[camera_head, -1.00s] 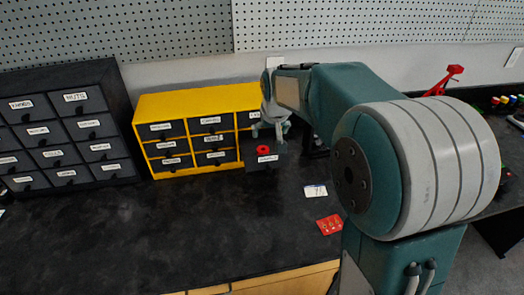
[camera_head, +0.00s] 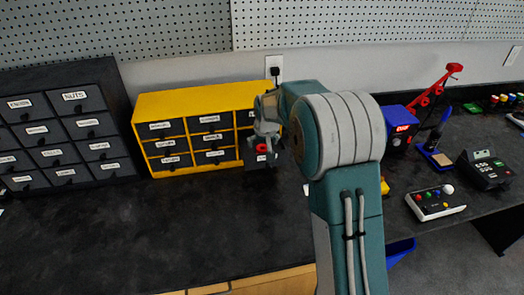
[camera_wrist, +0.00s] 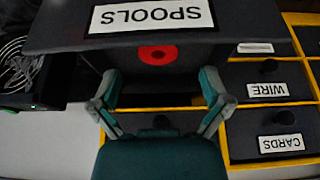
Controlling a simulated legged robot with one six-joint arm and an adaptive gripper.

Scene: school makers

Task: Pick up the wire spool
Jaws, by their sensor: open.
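The wire spool is a red disc (camera_wrist: 157,55) with a dark centre, in the open drawer labelled SPOOLS (camera_wrist: 100,38). It also shows in the head view as a small red spot (camera_head: 263,148) at the lower right of the yellow cabinet (camera_head: 195,92). My gripper (camera_wrist: 161,82) is open and empty in the wrist view, its two fingers spread on either side of the spool's line. The fingertips appear near the spool; whether they touch anything cannot be told. In the head view my gripper (camera_head: 264,130) is just above the drawer, partly hidden by my arm.
A WIRE drawer (camera_wrist: 262,85) and a CARDS drawer (camera_wrist: 270,135) are shut beside the open one. A black drawer cabinet (camera_head: 75,135) stands at left. The black bench (camera_head: 130,225) is mostly clear in front.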

